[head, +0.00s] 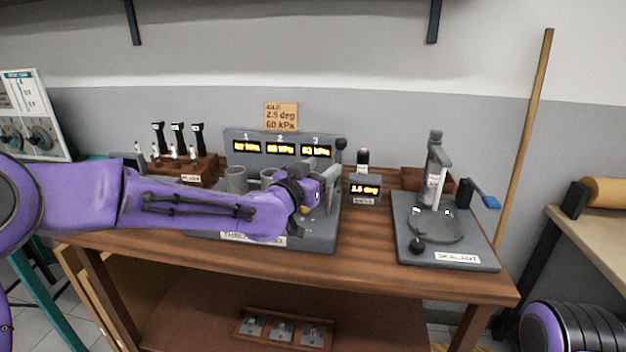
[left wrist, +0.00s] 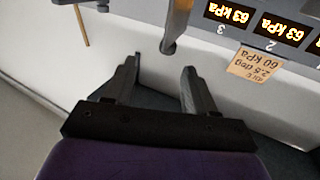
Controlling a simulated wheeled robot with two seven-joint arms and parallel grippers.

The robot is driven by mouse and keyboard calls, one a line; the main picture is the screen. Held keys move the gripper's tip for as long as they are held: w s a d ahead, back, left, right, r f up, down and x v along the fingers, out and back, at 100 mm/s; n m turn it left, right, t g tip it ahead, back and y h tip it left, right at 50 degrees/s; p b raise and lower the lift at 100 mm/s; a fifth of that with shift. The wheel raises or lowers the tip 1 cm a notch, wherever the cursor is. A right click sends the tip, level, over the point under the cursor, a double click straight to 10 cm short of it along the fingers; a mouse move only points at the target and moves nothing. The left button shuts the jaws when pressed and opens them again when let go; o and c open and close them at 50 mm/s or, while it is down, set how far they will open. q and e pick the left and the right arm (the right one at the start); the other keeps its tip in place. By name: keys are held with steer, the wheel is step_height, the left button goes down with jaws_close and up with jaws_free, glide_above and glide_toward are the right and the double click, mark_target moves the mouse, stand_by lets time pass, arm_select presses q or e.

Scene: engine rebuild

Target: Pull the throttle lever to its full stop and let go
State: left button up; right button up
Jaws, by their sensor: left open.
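The throttle lever (head: 340,146) stands upright with a dark round knob at the right end of the throttle body base (head: 325,243). Its lower part is partly hidden by my left gripper (head: 322,184). In the left wrist view the lever (left wrist: 177,22) hangs in from the top edge, its rounded end just beyond the gap between the fingertips. My left gripper (left wrist: 160,72) is open, with nothing between its fingers. The angle display (head: 365,189) right of the base reads 2.5 deg. My right gripper is not in view.
Lit pressure displays (head: 281,148) stand behind the base; two read 63 kPa. An idle note (head: 281,116) on the wall says 2.5 deg, 60 kPa. A sealant stand (head: 445,257) is on the bench's right. Black-handled tools in a wooden rack (head: 185,178) stand at the left.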

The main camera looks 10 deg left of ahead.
arm_select(q)
steer(key=shift+b+v, duration=0.3)
steer(key=shift+v, duration=1.15)
steer(key=b+v, duration=0.1)
steer(key=v, duration=0.9)
steer(key=shift+s, duration=0.25)
steer(key=shift+f, duration=0.1)
